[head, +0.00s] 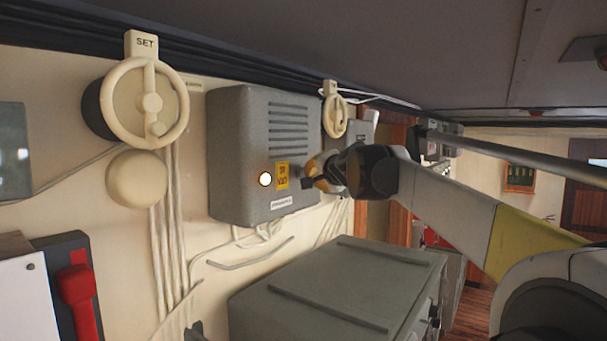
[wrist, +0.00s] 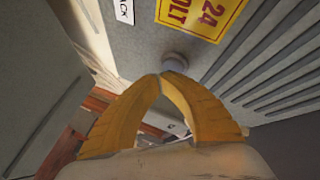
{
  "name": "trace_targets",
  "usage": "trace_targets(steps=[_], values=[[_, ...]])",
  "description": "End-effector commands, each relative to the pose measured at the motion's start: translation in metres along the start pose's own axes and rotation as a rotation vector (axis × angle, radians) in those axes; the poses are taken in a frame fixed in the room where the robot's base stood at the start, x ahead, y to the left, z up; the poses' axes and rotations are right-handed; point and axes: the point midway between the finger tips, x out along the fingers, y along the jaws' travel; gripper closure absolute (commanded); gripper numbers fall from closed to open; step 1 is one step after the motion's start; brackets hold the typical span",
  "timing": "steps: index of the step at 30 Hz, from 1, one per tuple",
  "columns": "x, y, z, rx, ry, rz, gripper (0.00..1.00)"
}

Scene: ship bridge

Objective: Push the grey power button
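The grey power button (wrist: 174,61) is a small round knob on the face of the grey wall box (head: 232,150), beside its yellow "24 VOLT" label (wrist: 203,14). In the wrist view the yellow fingers of my gripper (wrist: 161,76) meet at their tips, shut with nothing between them. The tips are right at the near edge of the button and partly overlap it; I cannot tell whether they touch it.
A lit round lamp (head: 265,179) glows left of the label. Cream handwheels (head: 150,103) and cables are on the wall. A large grey cabinet (head: 335,285) stands below my arm. A red handset (head: 77,295) hangs at lower left.

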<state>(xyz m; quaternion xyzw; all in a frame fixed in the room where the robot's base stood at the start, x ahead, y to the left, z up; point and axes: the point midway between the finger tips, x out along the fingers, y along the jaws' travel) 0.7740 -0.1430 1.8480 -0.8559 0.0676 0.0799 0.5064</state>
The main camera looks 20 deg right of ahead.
Motion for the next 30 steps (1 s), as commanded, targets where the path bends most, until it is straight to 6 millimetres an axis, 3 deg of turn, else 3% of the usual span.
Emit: trace_targets(steps=[30], values=[[0.0058,-0.003,0.0032,0.0,0.0,0.0,1.0]])
